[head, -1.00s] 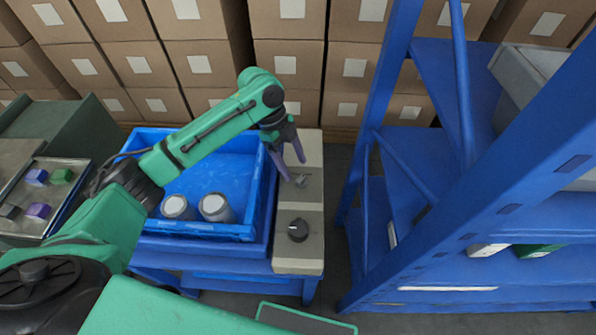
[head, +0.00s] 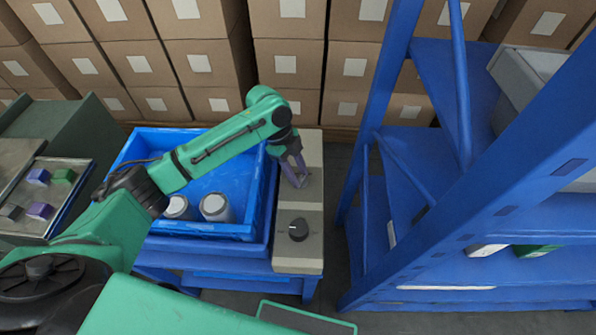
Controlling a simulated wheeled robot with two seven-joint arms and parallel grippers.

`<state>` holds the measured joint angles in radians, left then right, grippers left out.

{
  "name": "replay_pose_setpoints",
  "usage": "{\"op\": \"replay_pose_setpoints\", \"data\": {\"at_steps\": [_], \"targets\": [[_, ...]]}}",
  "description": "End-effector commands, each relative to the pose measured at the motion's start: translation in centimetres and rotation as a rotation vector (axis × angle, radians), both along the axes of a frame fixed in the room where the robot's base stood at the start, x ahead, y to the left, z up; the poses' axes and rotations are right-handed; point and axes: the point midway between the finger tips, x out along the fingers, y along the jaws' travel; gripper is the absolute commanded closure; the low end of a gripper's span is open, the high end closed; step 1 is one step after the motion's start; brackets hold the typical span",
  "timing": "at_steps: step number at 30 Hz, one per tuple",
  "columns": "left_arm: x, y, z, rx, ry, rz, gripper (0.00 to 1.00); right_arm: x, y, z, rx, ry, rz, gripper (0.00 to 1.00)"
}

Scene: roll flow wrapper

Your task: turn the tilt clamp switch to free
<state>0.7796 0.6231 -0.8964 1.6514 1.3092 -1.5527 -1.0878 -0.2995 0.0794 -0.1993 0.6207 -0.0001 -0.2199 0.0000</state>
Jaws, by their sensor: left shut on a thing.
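A narrow grey-beige control panel (head: 312,150) stands to the right of the blue crate. A small grey switch (head: 305,181) sits on its upper part, now mostly hidden by my gripper. My left gripper (head: 299,183) reaches it from above, with its purple fingers closed together around the switch. No lettering can be read, so I cannot tell the switch's setting. My right gripper is not in view.
A blue crate (head: 252,232) left of the panel holds two grey-lidded containers (head: 215,207). A blue shelf rack (head: 372,110) rises on the right. Cardboard boxes (head: 285,65) line the back. A tray (head: 62,222) with small coloured blocks lies at the left.

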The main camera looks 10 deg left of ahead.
Motion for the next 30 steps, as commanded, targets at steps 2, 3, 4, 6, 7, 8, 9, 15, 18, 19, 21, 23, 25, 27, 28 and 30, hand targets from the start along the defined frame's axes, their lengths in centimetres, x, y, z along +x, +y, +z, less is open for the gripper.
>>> {"op": "replay_pose_setpoints", "data": {"at_steps": [2, 3, 4, 6, 7, 8, 9, 15, 18, 19, 21, 23, 25, 27, 28, 30], "targets": [[-0.1, 0.0, 0.3, 0.0, 0.002, 0.021, 1.0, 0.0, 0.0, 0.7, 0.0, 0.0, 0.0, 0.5], [-0.1, 0.0, 0.4, 0.0, 0.001, 0.037, 1.0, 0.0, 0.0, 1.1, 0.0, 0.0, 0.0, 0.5], [-0.1, 0.0, 0.4, -0.001, 0.002, 0.05, 1.0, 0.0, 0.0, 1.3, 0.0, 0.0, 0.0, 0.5], [-0.2, 0.1, 0.6, 0.0, 0.003, 0.088, 1.0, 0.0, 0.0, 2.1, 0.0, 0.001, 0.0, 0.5], [-0.2, 0.0, 0.6, 0.0, 0.002, 0.106, 1.0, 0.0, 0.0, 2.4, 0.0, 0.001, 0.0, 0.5], [-0.2, 0.1, 0.6, -0.001, 0.004, 0.127, 1.0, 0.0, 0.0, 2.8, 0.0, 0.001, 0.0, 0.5], [-0.2, 0.1, 0.7, 0.0, 0.002, 0.155, 1.0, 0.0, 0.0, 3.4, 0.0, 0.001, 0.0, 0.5], [-0.5, 0.0, 0.9, -0.001, 0.003, 0.326, 1.0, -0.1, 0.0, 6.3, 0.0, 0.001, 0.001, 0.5], [-0.6, 0.0, 0.9, -0.001, 0.004, 0.422, 1.0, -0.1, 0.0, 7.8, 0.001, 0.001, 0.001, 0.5], [-0.6, 0.0, 0.9, -0.001, 0.003, 0.45, 1.0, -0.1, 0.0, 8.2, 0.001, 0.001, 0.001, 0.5], [-0.6, 0.0, 0.9, -0.001, 0.003, 0.517, 1.0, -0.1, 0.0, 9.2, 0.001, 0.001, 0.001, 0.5], [-0.7, -0.1, 0.8, -0.001, 0.003, 0.574, 1.0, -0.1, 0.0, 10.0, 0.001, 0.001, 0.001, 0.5], [-0.8, -0.1, 0.8, -0.001, 0.003, 0.639, 1.0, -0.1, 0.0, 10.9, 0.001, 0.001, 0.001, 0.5], [-0.8, -0.1, 0.7, 0.0, 0.002, 0.701, 1.0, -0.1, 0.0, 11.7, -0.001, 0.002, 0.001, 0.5], [-0.8, -0.1, 0.8, -0.002, 0.001, 0.727, 1.0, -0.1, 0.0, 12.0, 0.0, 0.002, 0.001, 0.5], [-0.8, -0.2, 0.7, -0.002, 0.001, 0.784, 1.0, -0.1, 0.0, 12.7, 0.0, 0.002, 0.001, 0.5]]}}
